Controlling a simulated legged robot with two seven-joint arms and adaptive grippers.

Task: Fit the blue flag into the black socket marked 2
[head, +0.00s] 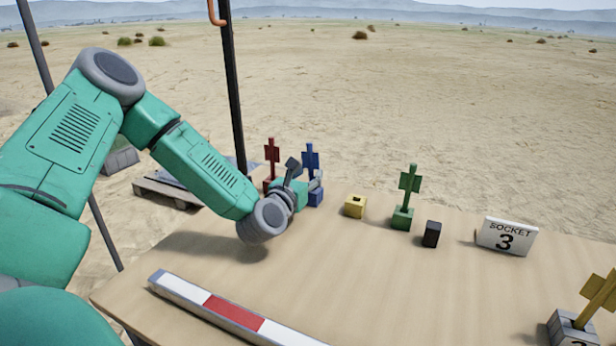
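The blue flag (310,158) stands upright in a blue block (316,197) at the far left part of the table. My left gripper (304,175) is beside it, at its front left, with its fingers spread. One dark finger is left of the flag and the other is low near its base. I cannot tell whether either finger touches it. A small black block (432,234) stands right of centre, with no mark that I can read. A grey and black block (562,328) at the lower right holds a yellow flag (600,291); its number is cut off. My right gripper is out of view.
A red flag (271,155) stands just left of the blue one. A yellow block (355,206), a green flag (409,180) in a green block and a "SOCKET 3" sign (506,237) stand to the right. A red and white bar (232,310) lies in front. Mid-table is clear.

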